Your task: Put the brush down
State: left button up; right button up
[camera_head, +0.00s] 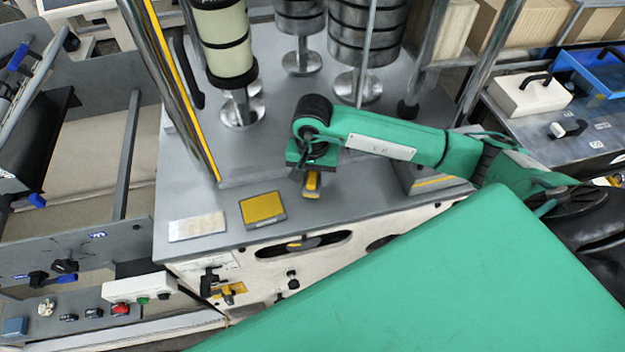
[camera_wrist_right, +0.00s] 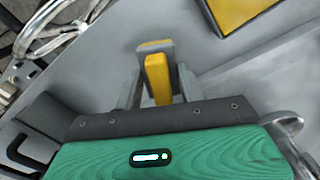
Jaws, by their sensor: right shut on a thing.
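The brush (camera_head: 312,186), with a yellow body, is in my right gripper (camera_head: 311,175) above the grey machine top (camera_head: 350,212), near its front edge. In the right wrist view the yellow brush (camera_wrist_right: 157,80) stands between the two grey fingers, which are shut on it. The fingers and my wrist hide part of the brush. I cannot tell whether its lower end touches the surface. My left gripper is not in view.
A yellow pad with a grey border (camera_head: 262,208) lies left of the gripper, and a pale plate (camera_head: 197,227) lies farther left. A chrome post (camera_head: 183,100) and metal weight stacks (camera_head: 367,50) stand behind. Bare grey surface surrounds the brush.

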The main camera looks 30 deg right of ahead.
aim_at(312, 184)
notch_tip(312, 184, down, 3)
jog(key=shift+f+p, duration=0.1)
jog(key=shift+p, duration=0.45)
jog(key=shift+f, duration=0.1)
jog(key=shift+f+b, duration=0.15)
jog(key=shift+b, duration=0.15)
jog(key=o, duration=0.9)
